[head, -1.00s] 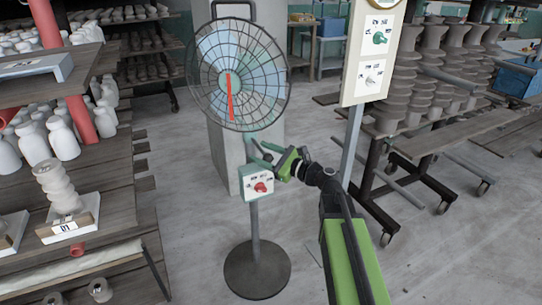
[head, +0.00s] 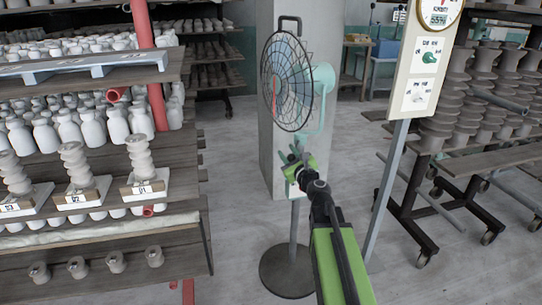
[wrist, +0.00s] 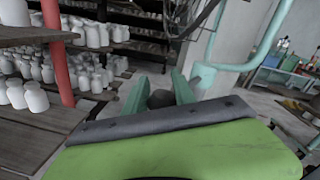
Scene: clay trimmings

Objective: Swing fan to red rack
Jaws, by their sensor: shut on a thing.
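The standing fan (head: 286,82) has a round dark wire cage, pale teal motor housing and yoke, and a round dark base. Its cage faces left, toward the rack with red posts (head: 146,50), and shows at an angle. My gripper (head: 293,157) is at the fan's lower yoke, just above the control box, which it mostly hides. In the wrist view, my gripper's green fingers (wrist: 160,90) close around a dark rounded part of the fan (wrist: 161,99). The fan's teal yoke (wrist: 203,75) rises just right of them. The red post also shows in the wrist view (wrist: 56,50).
A sign board (head: 425,65) on a slanted grey post stands right of the fan. Carts of grey stacked pieces (head: 480,85) are at the right. A concrete pillar (head: 330,35) is behind the fan. Shelves of white bottles (head: 90,127) fill the left. Grey floor is clear between.

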